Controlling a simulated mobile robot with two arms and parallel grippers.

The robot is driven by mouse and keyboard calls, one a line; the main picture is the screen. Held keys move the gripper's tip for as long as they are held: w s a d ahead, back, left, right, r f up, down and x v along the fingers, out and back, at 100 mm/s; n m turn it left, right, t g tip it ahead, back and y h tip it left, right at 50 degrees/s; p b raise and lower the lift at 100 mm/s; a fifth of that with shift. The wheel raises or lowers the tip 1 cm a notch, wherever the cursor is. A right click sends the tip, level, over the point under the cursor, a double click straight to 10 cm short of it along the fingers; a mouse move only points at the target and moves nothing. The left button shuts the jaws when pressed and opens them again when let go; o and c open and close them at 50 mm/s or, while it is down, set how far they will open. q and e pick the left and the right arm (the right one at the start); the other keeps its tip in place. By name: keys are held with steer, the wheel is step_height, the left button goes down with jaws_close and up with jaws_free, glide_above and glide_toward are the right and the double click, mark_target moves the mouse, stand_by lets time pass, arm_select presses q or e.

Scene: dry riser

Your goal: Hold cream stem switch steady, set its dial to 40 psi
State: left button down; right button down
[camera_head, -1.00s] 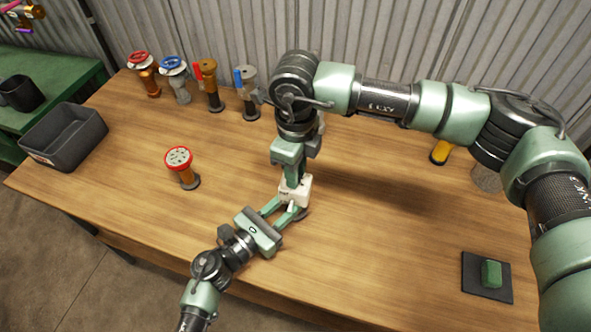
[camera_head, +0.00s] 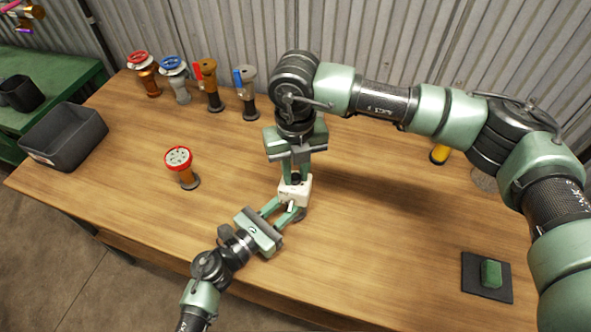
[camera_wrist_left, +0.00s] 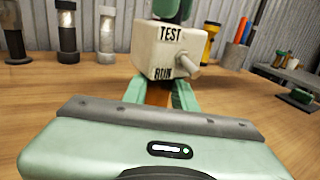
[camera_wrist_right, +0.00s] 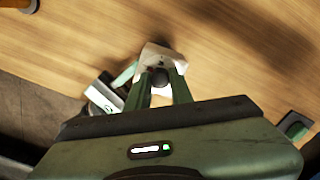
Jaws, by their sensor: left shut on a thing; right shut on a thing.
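The cream stem switch (camera_head: 299,194) stands upright near the middle front of the table. In the left wrist view its cream box (camera_wrist_left: 158,50) shows the word TEST, a lower label, and a pale lever (camera_wrist_left: 186,72) on its side. My left gripper (camera_head: 287,212) is shut on its brownish stem (camera_wrist_left: 157,94), just below the box. My right gripper (camera_head: 295,177) comes down from above and is shut on the dark dial (camera_wrist_right: 158,78) on top. The dial's scale is not readable, so its setting cannot be told.
A red-rimmed riser piece (camera_head: 178,158) stands to the left. Several valves, one with a blue wheel (camera_head: 173,66), line the back. A grey bin (camera_head: 66,147) sits at the left edge. A green block (camera_head: 491,273) lies on a dark pad at right.

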steer(key=m, duration=0.7)
steer(key=shift+w+r, duration=0.1)
arm_select(q)
steer(key=shift+f, duration=0.1)
arm_select(e)
steer(key=m, duration=0.6)
steer(key=shift+m, duration=0.4)
steer(key=m, duration=0.5)
steer(key=shift+m, duration=1.5)
steer(key=shift+a+m, duration=0.2)
steer(key=shift+m, duration=0.5)
arm_select(q)
steer(key=shift+s, duration=0.1)
arm_select(e)
steer(key=shift+d+m, duration=0.2)
steer(key=shift+m, duration=0.2)
